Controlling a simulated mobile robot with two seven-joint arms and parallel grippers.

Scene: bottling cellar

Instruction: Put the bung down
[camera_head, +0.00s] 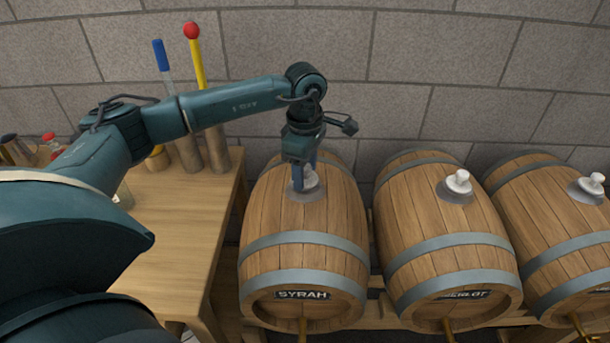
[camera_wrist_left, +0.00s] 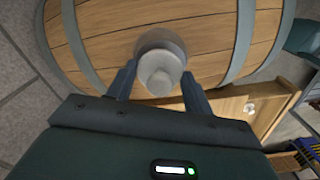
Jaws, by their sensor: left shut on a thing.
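My left gripper (camera_head: 304,184) points down over the top of the barrel marked SYRAH (camera_head: 303,220). Its two fingers are shut on the pale bung (camera_head: 311,179), which is partly hidden by them in the head view. In the left wrist view the bung (camera_wrist_left: 160,72) sits between the fingertips, over the grey ring around the barrel's hole. I cannot tell whether the bung is seated in the hole or just above it. My right gripper is not in view.
Two more barrels, a middle one (camera_head: 440,225) and a right one (camera_head: 556,235), carry white bungs (camera_head: 459,182) (camera_head: 592,184). A wooden table (camera_head: 180,240) stands left, with blue-handled (camera_head: 161,56) and yellow (camera_head: 198,62) tools in holders at its back. A block wall is behind.

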